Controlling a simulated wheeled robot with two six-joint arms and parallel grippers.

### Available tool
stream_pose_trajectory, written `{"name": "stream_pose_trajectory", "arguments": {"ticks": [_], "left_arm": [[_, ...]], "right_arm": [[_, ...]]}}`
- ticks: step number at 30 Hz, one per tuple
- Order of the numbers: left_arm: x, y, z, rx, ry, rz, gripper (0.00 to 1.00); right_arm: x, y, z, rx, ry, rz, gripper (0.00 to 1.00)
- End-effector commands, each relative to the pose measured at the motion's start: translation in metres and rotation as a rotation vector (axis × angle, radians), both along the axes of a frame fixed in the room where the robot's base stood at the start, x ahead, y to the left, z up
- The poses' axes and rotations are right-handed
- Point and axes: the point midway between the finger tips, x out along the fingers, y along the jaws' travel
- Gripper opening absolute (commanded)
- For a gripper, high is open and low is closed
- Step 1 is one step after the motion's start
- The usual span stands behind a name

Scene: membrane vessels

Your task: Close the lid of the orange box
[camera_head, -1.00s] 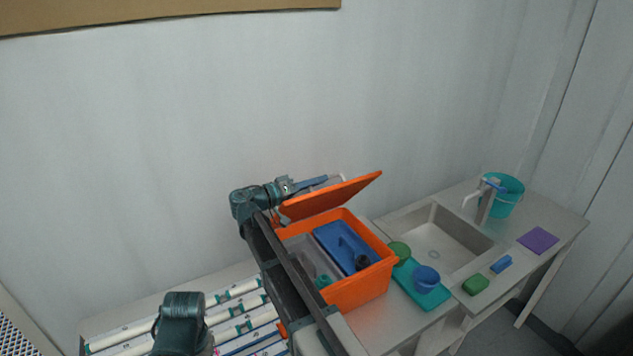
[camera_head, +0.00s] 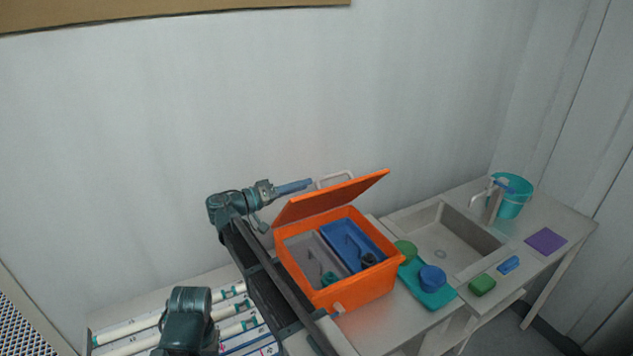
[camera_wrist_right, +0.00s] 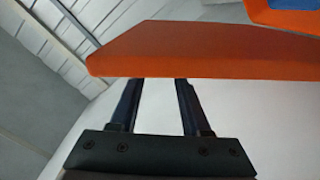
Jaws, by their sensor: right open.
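The orange box (camera_head: 362,290) stands on the counter with its lid (camera_head: 335,197) raised and tilted back on the hinge side. Inside are a grey compartment and a blue compartment (camera_head: 352,243) holding small items. My right gripper (camera_head: 308,184) is behind the raised lid, near its upper back side, pointing right. In the right wrist view the two fingers (camera_wrist_right: 158,88) are apart and nothing is between them; the orange lid (camera_wrist_right: 200,52) lies across just beyond the fingertips. Whether they touch it I cannot tell. My left gripper is not in view.
Right of the box are a teal tray (camera_head: 432,297) with a blue cup (camera_head: 432,278), a green bowl (camera_head: 406,250), a sink (camera_head: 445,240), a green sponge (camera_head: 482,285) and a teal bucket (camera_head: 512,196). White tubes (camera_head: 130,330) lie at the lower left. A wall stands behind.

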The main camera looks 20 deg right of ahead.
Motion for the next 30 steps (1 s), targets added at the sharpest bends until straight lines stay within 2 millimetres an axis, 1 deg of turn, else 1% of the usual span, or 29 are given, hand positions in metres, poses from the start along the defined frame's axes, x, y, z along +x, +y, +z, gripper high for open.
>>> {"name": "stream_pose_trajectory", "arguments": {"ticks": [1, 3, 6, 9, 15, 22, 23, 24, 26, 27, 29, 30], "left_arm": [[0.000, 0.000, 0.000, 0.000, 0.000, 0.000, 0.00], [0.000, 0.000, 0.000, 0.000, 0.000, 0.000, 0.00], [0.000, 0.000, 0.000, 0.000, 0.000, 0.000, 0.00], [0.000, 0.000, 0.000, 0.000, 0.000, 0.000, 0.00], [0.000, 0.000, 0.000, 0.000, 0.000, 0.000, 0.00], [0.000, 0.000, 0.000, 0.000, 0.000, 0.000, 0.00], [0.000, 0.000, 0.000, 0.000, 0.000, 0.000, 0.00], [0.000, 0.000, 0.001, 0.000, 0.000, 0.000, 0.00], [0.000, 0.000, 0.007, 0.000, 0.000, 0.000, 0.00], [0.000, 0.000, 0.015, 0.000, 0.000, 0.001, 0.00], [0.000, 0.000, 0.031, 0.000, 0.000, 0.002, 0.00], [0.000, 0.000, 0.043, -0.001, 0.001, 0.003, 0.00]], "right_arm": [[0.000, 0.012, 0.000, 0.000, 0.000, 0.003, 0.47], [-0.001, 0.025, 0.000, 0.000, 0.000, 0.003, 0.47], [-0.002, 0.040, 0.000, 0.000, 0.000, 0.001, 0.47], [-0.003, 0.051, 0.000, 0.000, 0.000, 0.000, 0.47], [-0.005, 0.060, 0.000, 0.000, 0.000, 0.000, 0.47], [-0.005, 0.061, 0.000, 0.001, 0.000, -0.001, 0.47], [-0.005, 0.061, 0.000, 0.001, 0.000, -0.001, 0.45], [-0.004, 0.060, 0.001, 0.001, 0.000, -0.001, 0.38], [-0.001, 0.059, 0.006, 0.006, -0.004, -0.007, 0.27], [0.002, 0.057, 0.012, 0.015, -0.008, -0.014, 0.20], [0.011, 0.052, 0.024, 0.034, -0.018, -0.031, 0.09], [0.017, 0.049, 0.032, 0.050, -0.026, -0.045, 0.02]]}}
